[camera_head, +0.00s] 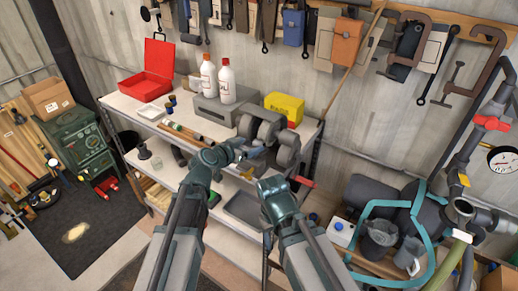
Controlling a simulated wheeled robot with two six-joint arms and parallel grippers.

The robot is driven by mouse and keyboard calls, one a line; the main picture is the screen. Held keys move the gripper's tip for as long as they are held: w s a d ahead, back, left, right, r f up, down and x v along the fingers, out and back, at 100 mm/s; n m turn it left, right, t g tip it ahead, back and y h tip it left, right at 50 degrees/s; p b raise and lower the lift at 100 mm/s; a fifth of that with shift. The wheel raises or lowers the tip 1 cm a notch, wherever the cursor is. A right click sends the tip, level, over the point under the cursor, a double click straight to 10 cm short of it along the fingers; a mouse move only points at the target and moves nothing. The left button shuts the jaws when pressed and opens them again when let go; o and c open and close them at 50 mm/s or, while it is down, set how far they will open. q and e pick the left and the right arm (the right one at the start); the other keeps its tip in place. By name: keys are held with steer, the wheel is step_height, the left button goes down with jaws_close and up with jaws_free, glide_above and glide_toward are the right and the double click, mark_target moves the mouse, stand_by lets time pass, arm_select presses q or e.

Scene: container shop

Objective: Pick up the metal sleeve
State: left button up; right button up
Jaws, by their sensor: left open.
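I cannot pick out the metal sleeve with certainty; it may be hidden behind my arms or too small to tell. My left gripper (238,146) is at the front edge of the workbench (135,103), close beside the grey bench grinder (268,128). It is open, and nothing shows clearly between its fingers. My right arm comes up from the bottom, and its end, with the right gripper (272,186), is in front of the lower shelf, below the grinder. Its fingers are not clear.
A teal-framed cart (418,200) and pipes crowd the right. Floor is free at the left front.

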mark_target(258, 142)
arm_select(q)
steer(key=x, duration=0.1)
steer(key=b+x, duration=0.1)
steer(key=x, duration=0.1)
steer(key=b+x, duration=0.1)
steer(key=x, duration=0.1)
steer(key=shift+w+a+f, duration=0.1)
steer(key=shift+a+f, duration=0.1)
steer(key=shift+f, duration=0.2)
steer(key=shift+w+d, duration=0.3)
steer(key=shift+w, duration=0.05)
steer(key=shift+s, duration=0.1)
steer(key=shift+c, duration=0.2)
jaws_close()
